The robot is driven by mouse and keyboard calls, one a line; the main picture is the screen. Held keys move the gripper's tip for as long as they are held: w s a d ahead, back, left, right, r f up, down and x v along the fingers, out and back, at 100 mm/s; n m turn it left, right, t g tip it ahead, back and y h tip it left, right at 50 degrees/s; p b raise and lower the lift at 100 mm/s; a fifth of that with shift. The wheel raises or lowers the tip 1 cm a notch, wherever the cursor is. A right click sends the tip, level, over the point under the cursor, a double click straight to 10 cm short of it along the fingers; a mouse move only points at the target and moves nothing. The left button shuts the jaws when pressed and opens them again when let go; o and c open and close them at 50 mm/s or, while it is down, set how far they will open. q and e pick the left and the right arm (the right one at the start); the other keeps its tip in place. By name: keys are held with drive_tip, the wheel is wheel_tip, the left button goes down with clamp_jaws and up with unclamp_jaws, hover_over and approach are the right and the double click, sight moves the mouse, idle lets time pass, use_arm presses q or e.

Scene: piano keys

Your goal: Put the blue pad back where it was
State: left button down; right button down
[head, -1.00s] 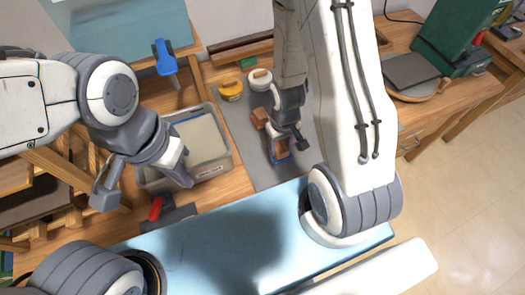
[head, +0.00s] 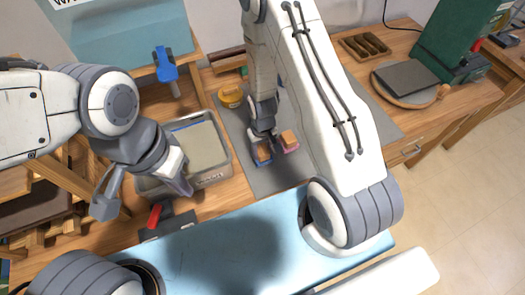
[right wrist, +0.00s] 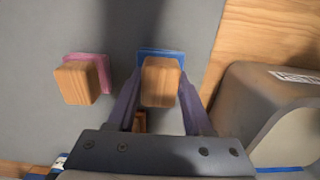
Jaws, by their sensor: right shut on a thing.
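The blue pad (right wrist: 176,52) has a wooden block handle (right wrist: 160,84) on it. My right gripper (head: 262,152) is shut on that block, its fingers on either side of it in the right wrist view. The pad (head: 263,162) is over the grey mat near the tray; I cannot tell whether it touches the mat. A pink pad (right wrist: 103,66) with a similar wooden block stands just beside it, apart, right of it in the head view (head: 291,150). My left gripper (head: 142,196) is open and empty in front of the grey tray.
The grey tray (head: 222,172) stands close left of the right gripper. A yellow object (head: 231,97) is on the grey mat (head: 285,178) farther back. A red-handled tool (head: 155,215) lies near the front edge. Bare mat lies in front of the pads.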

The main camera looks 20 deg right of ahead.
sight(262, 151)
drive_tip(key=shift+f, duration=0.65)
unclamp_jaws()
drive_tip(key=shift+r, duration=0.55)
wheel_tip(262, 151, up, 11)
drive_tip(key=b, duration=0.2)
drive_tip(key=s+a+r+n, duration=0.3)
drive_tip(key=s+a+r, duration=0.3)
drive_tip(key=a+r, duration=0.35)
drive_tip(key=s+a+r+n, duration=0.1)
drive_tip(key=s+r+n, duration=0.1)
drive_tip(key=s+r, duration=0.2)
drive_tip(key=s+a+r+n+y, duration=0.1)
drive_tip(key=s+a+r, duration=0.1)
drive_tip(key=s, duration=0.6)
drive_tip(key=shift+r+n, duration=0.4)
drive_tip(key=shift+r, duration=0.45)
drive_tip(key=shift+f, duration=0.1)
